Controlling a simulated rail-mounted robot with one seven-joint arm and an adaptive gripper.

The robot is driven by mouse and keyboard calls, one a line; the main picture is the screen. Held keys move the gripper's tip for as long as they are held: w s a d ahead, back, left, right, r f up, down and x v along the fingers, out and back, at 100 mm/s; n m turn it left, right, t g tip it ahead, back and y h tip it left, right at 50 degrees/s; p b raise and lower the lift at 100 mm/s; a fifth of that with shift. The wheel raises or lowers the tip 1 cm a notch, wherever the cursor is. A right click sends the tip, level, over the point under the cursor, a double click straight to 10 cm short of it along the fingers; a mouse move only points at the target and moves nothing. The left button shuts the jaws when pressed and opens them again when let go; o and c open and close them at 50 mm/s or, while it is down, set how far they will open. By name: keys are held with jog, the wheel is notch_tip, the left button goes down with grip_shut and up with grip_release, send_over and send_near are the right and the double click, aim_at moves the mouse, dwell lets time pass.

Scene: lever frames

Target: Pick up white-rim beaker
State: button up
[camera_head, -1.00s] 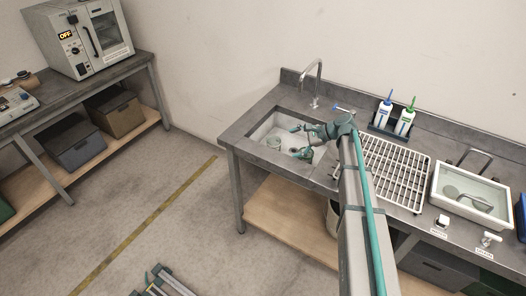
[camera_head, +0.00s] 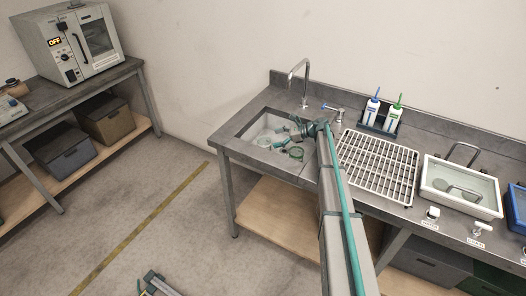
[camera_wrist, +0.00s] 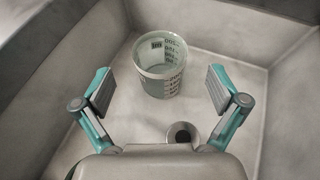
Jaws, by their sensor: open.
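The white-rim beaker (camera_wrist: 161,66) stands upright on the sink floor. It is clear, with a pale rim and dark printed marks. In the head view the beaker (camera_head: 263,142) shows small in the left part of the sink. My gripper (camera_wrist: 160,82) is open and empty, with one finger to the left and one to the right of the beaker in the wrist view. The beaker shows beyond the fingers, and no contact is visible. In the head view my gripper (camera_head: 286,141) is at the sink, right of the beaker, partly hidden by my wrist.
The sink (camera_head: 236,137) has raised walls around the beaker, and a round drain (camera_wrist: 182,134) is in its floor. A tap (camera_head: 304,84) stands behind. A white drying rack (camera_head: 378,166), two bottles (camera_head: 383,112) and a white tub (camera_head: 461,187) are to the right.

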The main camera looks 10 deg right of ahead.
aim_at(264, 141)
jog(key=shift+b+x, duration=0.75)
jog(key=shift+x, duration=2.4)
jog(key=c, duration=1.2)
